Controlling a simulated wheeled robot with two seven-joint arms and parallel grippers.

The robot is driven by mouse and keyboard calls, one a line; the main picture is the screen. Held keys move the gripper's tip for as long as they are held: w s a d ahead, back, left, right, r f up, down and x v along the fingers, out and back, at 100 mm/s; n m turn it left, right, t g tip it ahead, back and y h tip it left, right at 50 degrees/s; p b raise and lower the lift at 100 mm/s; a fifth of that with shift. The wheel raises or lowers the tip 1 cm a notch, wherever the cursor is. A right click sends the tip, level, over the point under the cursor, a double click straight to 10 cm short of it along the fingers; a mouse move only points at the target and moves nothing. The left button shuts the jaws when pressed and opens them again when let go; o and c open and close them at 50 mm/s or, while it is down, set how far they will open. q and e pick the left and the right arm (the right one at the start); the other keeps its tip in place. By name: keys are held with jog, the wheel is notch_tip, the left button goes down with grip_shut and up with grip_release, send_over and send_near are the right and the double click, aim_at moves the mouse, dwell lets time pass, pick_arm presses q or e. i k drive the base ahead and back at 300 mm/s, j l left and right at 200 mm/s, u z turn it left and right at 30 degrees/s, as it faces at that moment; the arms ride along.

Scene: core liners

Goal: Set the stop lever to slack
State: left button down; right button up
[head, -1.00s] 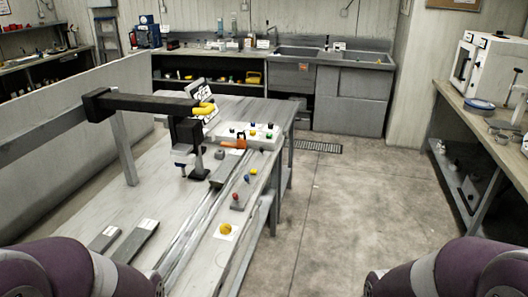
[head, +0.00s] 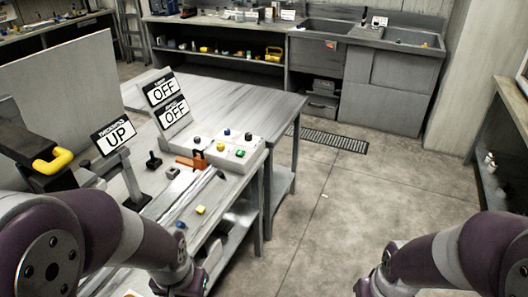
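No lever in the head view carries a readable stop or slack label, so I cannot tell which is the stop lever. A small black T-shaped handle (head: 153,160) stands upright on the bench, left of an orange piece with a dark part (head: 192,161). A control box (head: 231,150) with several coloured knobs or buttons sits behind them to the right. Two signs reading OFF (head: 163,91) stand at its left, and a sign reading UP (head: 114,133) stands farther left. My arms show at the lower left and lower right, but neither gripper shows.
The bench (head: 225,90) has bare top behind the control box. A black overhead arm with a yellow handle (head: 53,161) juts in at left. A yellow knob (head: 200,210) sits near the bench's front edge. Open floor (head: 335,200) lies to the right.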

aim_at(220, 174)
jog(key=i+l+u, duration=0.1)
jog(key=i+l, duration=0.7)
jog(key=l, duration=0.15)
